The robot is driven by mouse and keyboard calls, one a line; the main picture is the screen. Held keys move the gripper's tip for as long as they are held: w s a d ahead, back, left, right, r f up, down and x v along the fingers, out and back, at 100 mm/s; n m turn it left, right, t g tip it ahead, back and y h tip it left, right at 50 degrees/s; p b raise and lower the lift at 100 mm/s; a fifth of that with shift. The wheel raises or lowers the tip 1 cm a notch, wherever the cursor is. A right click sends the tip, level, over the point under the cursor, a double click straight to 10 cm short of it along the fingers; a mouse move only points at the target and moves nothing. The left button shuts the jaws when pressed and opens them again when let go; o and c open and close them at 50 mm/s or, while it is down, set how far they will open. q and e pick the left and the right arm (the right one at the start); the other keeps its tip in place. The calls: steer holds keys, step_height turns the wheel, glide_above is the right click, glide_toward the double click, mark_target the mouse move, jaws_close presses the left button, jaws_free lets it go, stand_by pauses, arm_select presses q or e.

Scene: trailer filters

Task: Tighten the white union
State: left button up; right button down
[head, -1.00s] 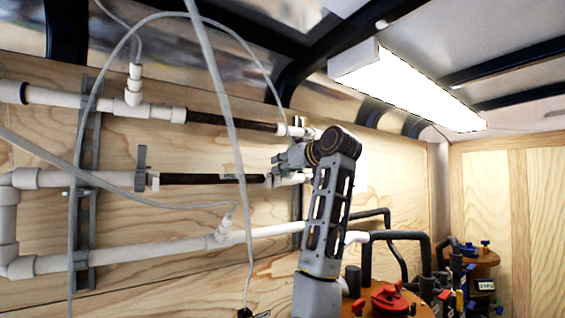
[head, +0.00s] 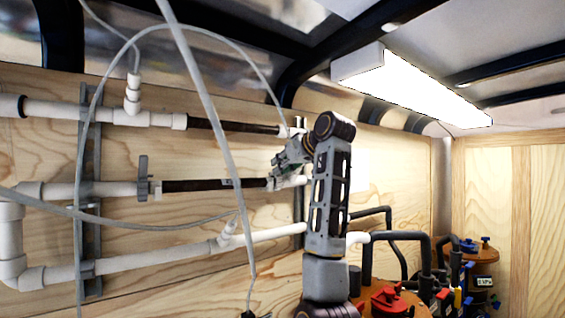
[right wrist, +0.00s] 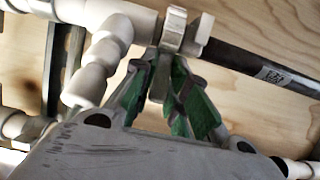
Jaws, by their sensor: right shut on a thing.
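The white union (right wrist: 174,28) shows in the right wrist view as a pale ring-shaped nut between a white branched fitting (right wrist: 108,30) and a dark pipe (right wrist: 245,62) with a label. My right gripper (right wrist: 165,65) has its green-padded fingers on either side of the nut's lower part and is shut on it. In the head view my right gripper (head: 279,176) is at the right end of the middle dark pipe (head: 205,185), tilted, and hides most of the union there. My left gripper is not in view.
A grey union nut (head: 143,178) sits at the left end of the middle pipe. An upper pipe run (head: 235,126) and a lower white pipe (head: 160,255) lie close by. Thin hoses (head: 205,90) hang in front. Orange-topped drums (head: 400,303) stand at lower right.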

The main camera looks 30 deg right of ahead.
steer(key=shift+w+r+g+p, duration=0.25)
steer(key=shift+g+p, duration=0.15)
steer(key=shift+p, duration=0.4)
steer(key=c, duration=1.4)
jaws_free()
steer(key=shift+f, duration=0.1)
steer(key=shift+r+v, duration=0.2)
steer(key=shift+v, duration=3.45)
steer(key=shift+d, duration=0.1)
